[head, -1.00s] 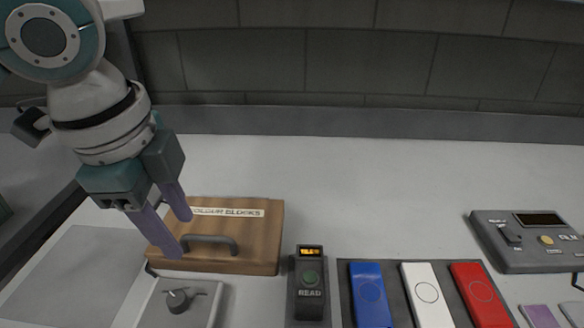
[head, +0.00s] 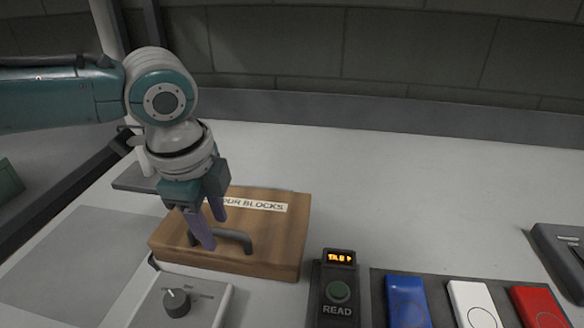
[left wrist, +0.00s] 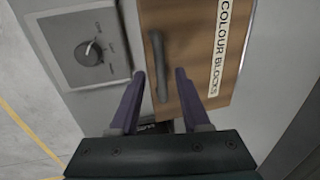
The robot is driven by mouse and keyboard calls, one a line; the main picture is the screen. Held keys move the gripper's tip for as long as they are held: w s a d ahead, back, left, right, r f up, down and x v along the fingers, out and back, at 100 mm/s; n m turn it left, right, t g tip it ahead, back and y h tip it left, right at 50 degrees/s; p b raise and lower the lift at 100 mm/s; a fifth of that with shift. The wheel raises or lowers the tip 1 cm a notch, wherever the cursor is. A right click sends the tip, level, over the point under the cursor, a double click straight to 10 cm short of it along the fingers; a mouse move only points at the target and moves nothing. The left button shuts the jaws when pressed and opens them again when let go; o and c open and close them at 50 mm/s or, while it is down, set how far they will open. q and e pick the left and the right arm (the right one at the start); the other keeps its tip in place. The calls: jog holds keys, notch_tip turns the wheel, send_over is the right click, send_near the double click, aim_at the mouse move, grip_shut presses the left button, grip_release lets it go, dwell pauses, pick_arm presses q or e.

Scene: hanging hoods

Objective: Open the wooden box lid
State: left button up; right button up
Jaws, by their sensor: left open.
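The wooden box (head: 278,255) stands on the counter with its lid shut; a label reading "COLOUR BLOCKS" lies along the lid's far side. A dark bar handle (head: 236,236) is fixed on the lid near its front. The gripper hides part of the lid and label. My right gripper is not in view.
A grey panel with a dial (head: 177,302) stands just in front of the box. A READ device (head: 337,290) is right of it, then blue (head: 405,300), white (head: 473,305) and red blocks (head: 538,307).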

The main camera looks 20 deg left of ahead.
pick_arm(q)
jog(key=shift+w, duration=0.1)
grip_shut()
dwell(0.3)
dwell(1.1)
